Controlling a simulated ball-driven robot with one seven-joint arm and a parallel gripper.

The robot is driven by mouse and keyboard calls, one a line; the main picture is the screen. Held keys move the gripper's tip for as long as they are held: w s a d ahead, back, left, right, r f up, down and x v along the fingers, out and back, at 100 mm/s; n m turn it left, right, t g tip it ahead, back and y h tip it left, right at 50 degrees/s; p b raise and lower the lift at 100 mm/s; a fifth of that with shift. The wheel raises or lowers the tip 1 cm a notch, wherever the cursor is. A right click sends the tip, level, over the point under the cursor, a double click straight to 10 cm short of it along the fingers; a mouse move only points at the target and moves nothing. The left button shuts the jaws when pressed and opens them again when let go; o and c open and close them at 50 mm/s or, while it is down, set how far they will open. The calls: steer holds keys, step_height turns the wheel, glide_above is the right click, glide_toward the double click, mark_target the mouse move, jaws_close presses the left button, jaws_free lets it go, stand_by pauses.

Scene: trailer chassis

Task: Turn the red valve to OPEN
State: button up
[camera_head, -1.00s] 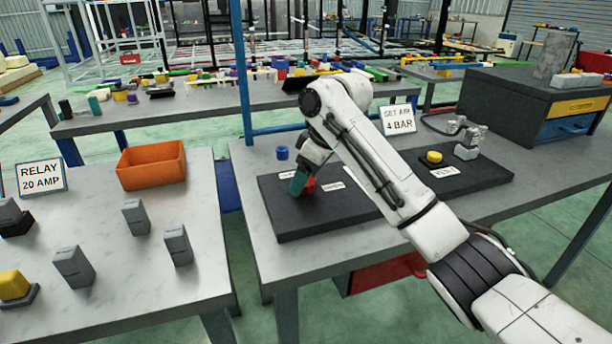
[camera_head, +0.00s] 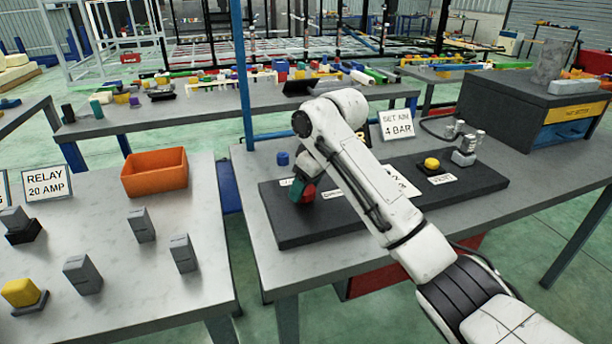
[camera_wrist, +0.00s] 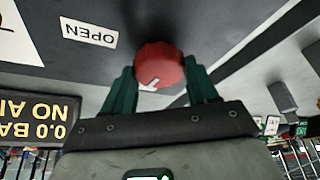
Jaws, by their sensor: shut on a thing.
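The red valve (camera_wrist: 160,62) is a round red knob with a white mark on its face, seen in the wrist view. It sits on the dark panel (camera_head: 350,222) on the bench, and the red valve shows in the head view (camera_head: 309,192). My gripper (camera_wrist: 163,80) has green fingers on either side of the knob and is shut on it. In the head view my gripper (camera_head: 302,190) reaches down to the panel's left part. An OPEN label (camera_wrist: 90,33) lies left of the knob in the wrist view. The white mark points down and left there, not at that label.
A blue cap (camera_head: 282,158) stands behind the panel. A yellow button (camera_head: 432,163) and a grey fitting (camera_head: 464,156) are at its right. A SET AIR 4 BAR sign (camera_head: 396,124) stands behind. A display (camera_wrist: 38,115) reads 0.0 BA and NO AI, cut off.

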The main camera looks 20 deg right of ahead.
steer(key=m+p, duration=0.1)
steer(key=p, duration=0.1)
steer(key=m+h+p, duration=0.1)
steer(key=m+p, duration=0.2)
steer(key=p, duration=0.1)
steer(key=shift+s+a+r+t+h, duration=0.1)
steer(key=shift+a+r+t+h, duration=0.1)
steer(key=shift+r+t+h, duration=0.1)
steer(key=m+p, duration=0.1)
steer(key=m, duration=0.1)
steer(key=m+h+p, duration=0.1)
steer(key=m+p, duration=0.1)
steer(key=shift+a+f+h, duration=0.1)
steer(key=shift+h, duration=0.2)
steer(key=m+h+p, duration=0.1)
steer(key=m, duration=0.3)
steer(key=shift+a+f+p, duration=0.1)
steer(key=shift+f+p, duration=0.1)
steer(key=shift+p, duration=0.1)
steer(key=shift+m+g+h, duration=0.5)
steer(key=shift+m+h, duration=0.3)
steer(key=shift+m, duration=1)
steer(key=o, duration=1)
steer(key=shift+o, duration=0.2)
steer(key=b+v, duration=0.1)
steer(key=v, duration=0.9)
steer(key=shift+r, duration=0.4)
